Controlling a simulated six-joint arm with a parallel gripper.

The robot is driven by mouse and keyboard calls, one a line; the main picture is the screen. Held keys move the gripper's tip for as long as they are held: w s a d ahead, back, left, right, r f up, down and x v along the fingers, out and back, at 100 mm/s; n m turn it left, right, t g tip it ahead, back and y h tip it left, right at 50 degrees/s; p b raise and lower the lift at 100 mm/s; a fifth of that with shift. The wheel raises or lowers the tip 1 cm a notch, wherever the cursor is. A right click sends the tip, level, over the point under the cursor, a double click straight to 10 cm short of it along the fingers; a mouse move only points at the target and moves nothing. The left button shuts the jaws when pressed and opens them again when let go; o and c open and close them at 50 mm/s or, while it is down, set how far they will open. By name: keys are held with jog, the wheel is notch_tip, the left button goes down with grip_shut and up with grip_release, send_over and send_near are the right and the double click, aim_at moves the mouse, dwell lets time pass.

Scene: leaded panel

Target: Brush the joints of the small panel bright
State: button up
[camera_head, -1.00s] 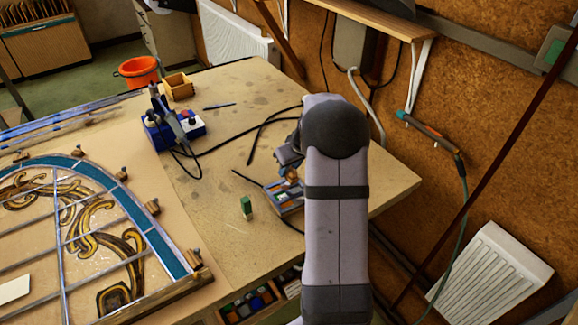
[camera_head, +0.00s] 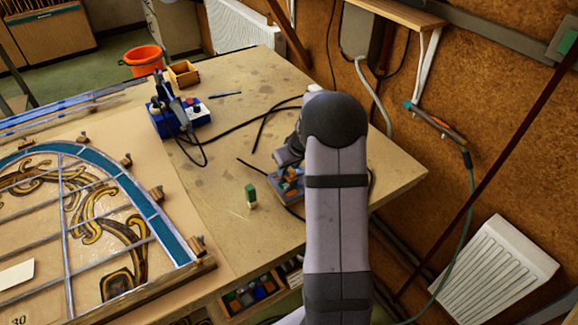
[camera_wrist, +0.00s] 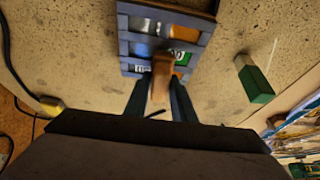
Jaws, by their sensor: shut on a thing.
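The small panel (camera_head: 281,190) lies on the bench in front of my arm, partly hidden by my gripper (camera_head: 289,160). In the wrist view the small panel (camera_wrist: 128,47) shows grey lead strips around blue, orange, white and green panes. My gripper (camera_wrist: 160,100) is shut on a tan wooden-handled tool, seemingly a brush (camera_wrist: 160,82), held over the panel's near edge. The brush's working end is hard to make out, and I cannot tell whether it touches the lead.
A green-and-pale block (camera_head: 250,196) stands left of the panel. A large leaded panel (camera_head: 90,225) fills the bench's left. A blue soldering station (camera_head: 178,118) with black cables and a small wooden box (camera_head: 184,74) sit farther back. A compartment tray (camera_head: 252,293) is below the front edge.

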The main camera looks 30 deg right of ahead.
jog(key=shift+s+d, duration=0.1)
jog(key=shift+d, duration=0.95)
jog(key=shift+a, duration=1.4)
jog(key=shift+d+f+b, duration=0.1)
jog(key=shift+d+b, duration=0.5)
jog(key=shift+d, duration=0.9)
jog(key=shift+r+p, duration=0.35)
jog(key=shift+p, duration=0.05)
notch_tip(320, 180, up, 8)
jog(key=p, duration=0.4)
jog(key=shift+f, duration=0.15)
jog(key=shift+f, duration=0.15)
